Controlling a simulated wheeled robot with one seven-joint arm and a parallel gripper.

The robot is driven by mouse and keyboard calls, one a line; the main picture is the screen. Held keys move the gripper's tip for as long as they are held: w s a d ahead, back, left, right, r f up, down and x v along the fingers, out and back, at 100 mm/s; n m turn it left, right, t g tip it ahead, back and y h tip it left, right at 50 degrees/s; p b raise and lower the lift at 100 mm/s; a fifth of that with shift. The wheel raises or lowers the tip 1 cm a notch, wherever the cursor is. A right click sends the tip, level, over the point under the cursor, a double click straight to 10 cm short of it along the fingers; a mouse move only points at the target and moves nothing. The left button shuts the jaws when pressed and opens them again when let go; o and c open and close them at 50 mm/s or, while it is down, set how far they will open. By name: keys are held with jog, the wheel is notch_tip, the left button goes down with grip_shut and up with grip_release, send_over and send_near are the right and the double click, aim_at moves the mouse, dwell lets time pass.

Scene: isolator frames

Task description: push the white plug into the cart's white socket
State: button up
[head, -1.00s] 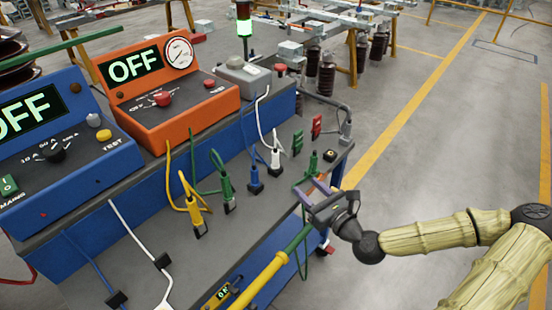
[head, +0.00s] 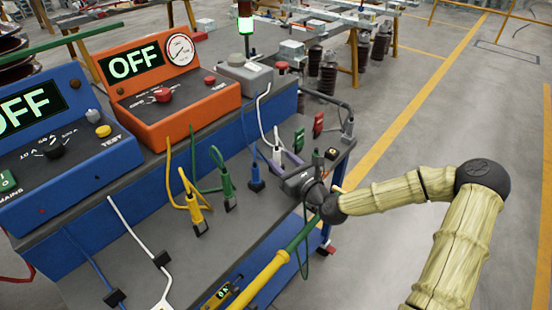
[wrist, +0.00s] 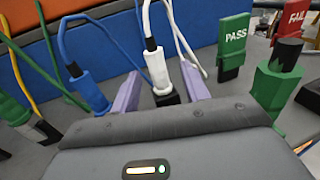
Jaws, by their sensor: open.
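The white plug (wrist: 158,70) stands upright with its white cable rising from the top, and its lower end meets a black base (wrist: 167,98). I cannot tell whether this base is the white socket or how deep the plug sits. In the head view the white plug (head: 276,151) is partly hidden by my gripper (head: 279,157). In the wrist view my gripper (wrist: 160,88) is open, with one purple finger on each side of the plug and visible gaps between. No socket is clearly marked white.
A blue plug (wrist: 87,87) stands close to the left finger. A green PASS tag (wrist: 233,45), a red FAIL tag (wrist: 291,20) and a green connector (wrist: 277,83) are on the right. Yellow (head: 196,213) and green (head: 228,192) plugs stand further left on the cart.

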aim_at(279, 160)
jog(key=shift+w, duration=0.1)
jog(key=shift+x, duration=2.55)
jog(key=shift+a+f, duration=0.1)
jog(key=shift+f, duration=0.1)
